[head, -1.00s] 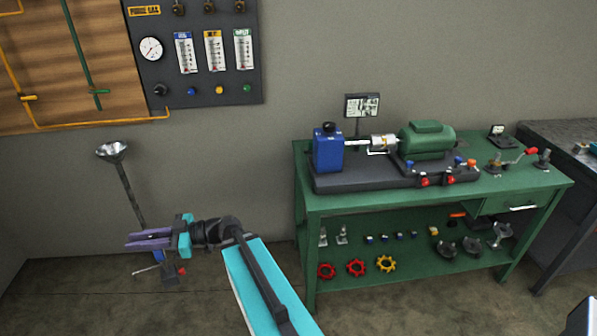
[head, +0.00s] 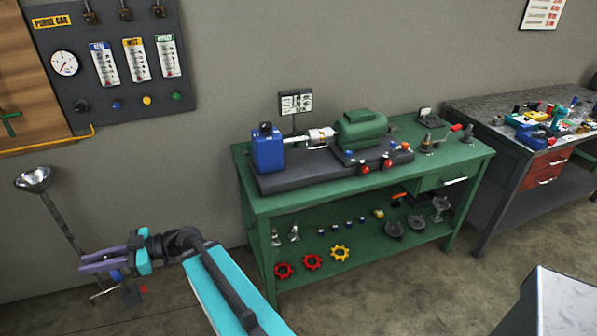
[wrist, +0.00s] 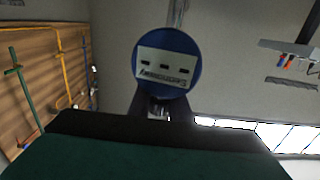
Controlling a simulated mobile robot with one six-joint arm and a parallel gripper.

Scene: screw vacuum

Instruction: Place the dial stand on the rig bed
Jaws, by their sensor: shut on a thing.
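My gripper (head: 86,262), with purple fingers, points left at the lower left of the head view.
The bed carries a blue unit (head: 267,152), a silver coupling (head: 320,137) and a green motor (head: 361,131). A small display (head: 296,103) stands behind. A silver bowl on a pole (head: 33,179) stands beside my gripper. A cluttered workbench (head: 480,120) is at right.

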